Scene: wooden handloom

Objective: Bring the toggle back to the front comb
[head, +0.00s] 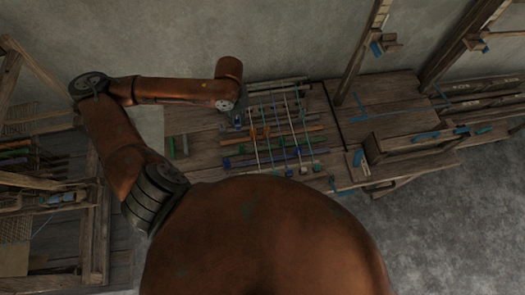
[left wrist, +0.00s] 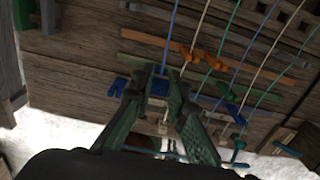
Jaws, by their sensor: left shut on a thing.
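My left gripper (head: 236,120) is over the left side of the cord bed in the head view. In the left wrist view its two green fingers (left wrist: 165,82) are closed on a small blue toggle (left wrist: 157,87). A blue cord (left wrist: 172,38) runs up the picture from the fingertips. Most of the toggle is hidden by the fingers. A slotted wooden bar like a comb (left wrist: 288,18) shows at the upper right of the left wrist view. I cannot tell for certain which bar is the front comb. My right gripper is not in view.
Orange toggles (left wrist: 205,56) on neighbouring cords lie close to the right of my fingers. Blue and green toggles and coloured crossbars lie near them. A wooden box (head: 415,143) stands right of the cords. A wooden frame (head: 98,215) is at the left.

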